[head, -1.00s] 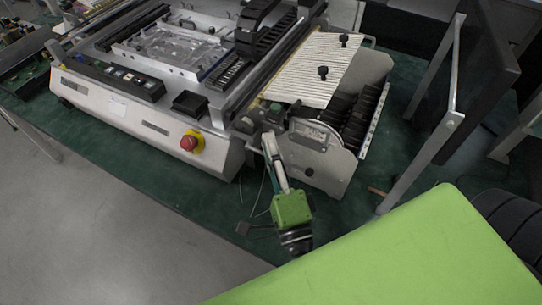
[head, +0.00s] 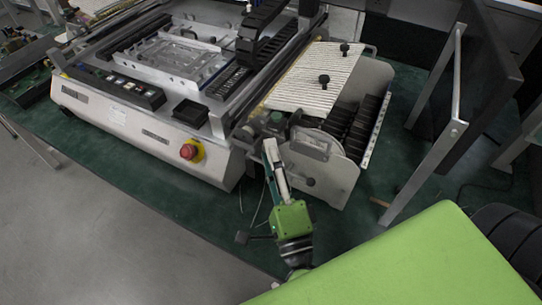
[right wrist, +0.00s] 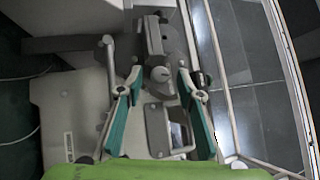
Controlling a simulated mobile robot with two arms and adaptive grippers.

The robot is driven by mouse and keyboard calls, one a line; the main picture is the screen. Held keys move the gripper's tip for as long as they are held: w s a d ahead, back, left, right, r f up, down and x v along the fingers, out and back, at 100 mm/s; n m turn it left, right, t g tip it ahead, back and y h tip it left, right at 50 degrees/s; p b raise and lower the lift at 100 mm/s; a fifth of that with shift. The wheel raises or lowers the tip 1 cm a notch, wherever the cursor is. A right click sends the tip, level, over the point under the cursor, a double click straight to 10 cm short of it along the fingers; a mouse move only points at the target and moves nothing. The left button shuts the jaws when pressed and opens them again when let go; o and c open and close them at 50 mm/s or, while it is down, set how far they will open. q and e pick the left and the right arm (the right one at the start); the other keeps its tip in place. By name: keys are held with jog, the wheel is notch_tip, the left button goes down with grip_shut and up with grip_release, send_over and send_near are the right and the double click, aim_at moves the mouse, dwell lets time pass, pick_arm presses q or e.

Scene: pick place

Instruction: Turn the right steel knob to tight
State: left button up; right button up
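The steel knob (right wrist: 160,74) is a small round grey piece near the middle of the right wrist view, on a steel part of the machine. My right gripper (right wrist: 157,86) is open, with one teal-padded finger on each side of the knob and visible gaps between. In the head view my right gripper (head: 270,146) reaches up to the front of the side unit at the machine's right end. The knob cannot be made out clearly there behind the fingers. My left gripper is in neither view.
The machine (head: 110,108) stands on a green surface (head: 150,195), with a red stop button (head: 188,152) on its front. The side unit has a ribbed white cover (head: 315,75) with black knobs. A metal frame (head: 430,165) stands to the right. Thin wires hang beside the gripper.

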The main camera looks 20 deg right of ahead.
jog(key=v, duration=1.2)
